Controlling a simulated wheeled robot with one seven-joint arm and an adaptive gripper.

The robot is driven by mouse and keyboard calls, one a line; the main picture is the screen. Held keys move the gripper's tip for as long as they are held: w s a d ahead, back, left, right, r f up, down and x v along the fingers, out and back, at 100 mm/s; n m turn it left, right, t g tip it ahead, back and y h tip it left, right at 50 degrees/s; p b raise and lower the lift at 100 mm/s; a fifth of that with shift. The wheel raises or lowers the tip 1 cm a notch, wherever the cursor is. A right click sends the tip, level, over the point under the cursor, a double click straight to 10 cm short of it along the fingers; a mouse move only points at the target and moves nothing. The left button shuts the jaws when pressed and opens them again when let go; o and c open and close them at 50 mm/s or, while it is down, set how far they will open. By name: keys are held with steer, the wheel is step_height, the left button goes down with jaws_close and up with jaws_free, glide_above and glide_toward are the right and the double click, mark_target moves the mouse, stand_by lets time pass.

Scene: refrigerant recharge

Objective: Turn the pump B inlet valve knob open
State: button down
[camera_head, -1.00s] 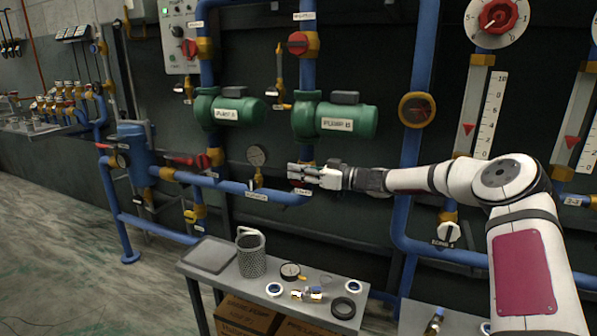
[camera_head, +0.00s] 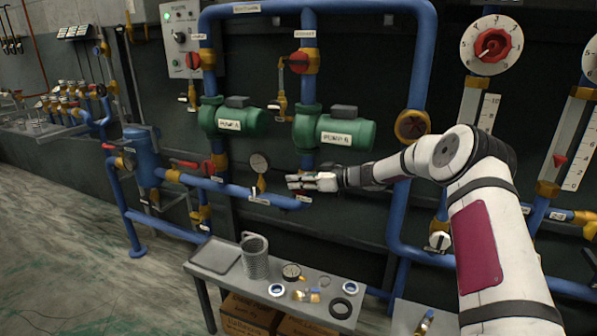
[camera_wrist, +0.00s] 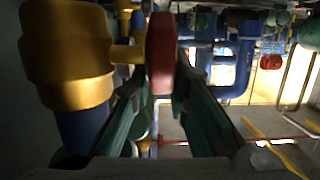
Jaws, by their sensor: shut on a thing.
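The pump B inlet valve has a red knob (camera_wrist: 161,55), seen nearly edge-on in the wrist view, on a brass valve body (camera_wrist: 65,55). My gripper (camera_wrist: 163,88) has one finger on each side of the knob and is shut on it. In the head view my gripper (camera_head: 302,183) is at the pipe below the green pump B (camera_head: 333,130). There it hides the knob, so how far the knob is turned cannot be told.
Pump A (camera_head: 230,118) is to the left, and a red-knobbed valve (camera_head: 300,62) is above pump B. A pressure gauge (camera_head: 259,162) stands just left of my gripper. A grey bench (camera_head: 335,270) with loose parts is below. Blue pipes (camera_head: 418,70) run close to my forearm.

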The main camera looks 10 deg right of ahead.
steer(key=shift+a+f+g+h+p, duration=0.15)
steer(key=shift+g+h+p, duration=0.5)
steer(key=shift+p, duration=0.65)
steer(key=c, duration=1.5)
jaws_free()
steer(key=shift+c, duration=0.2)
steer(key=shift+w, duration=0.1)
steer(key=v, duration=0.7)
steer(key=shift+d, duration=0.2)
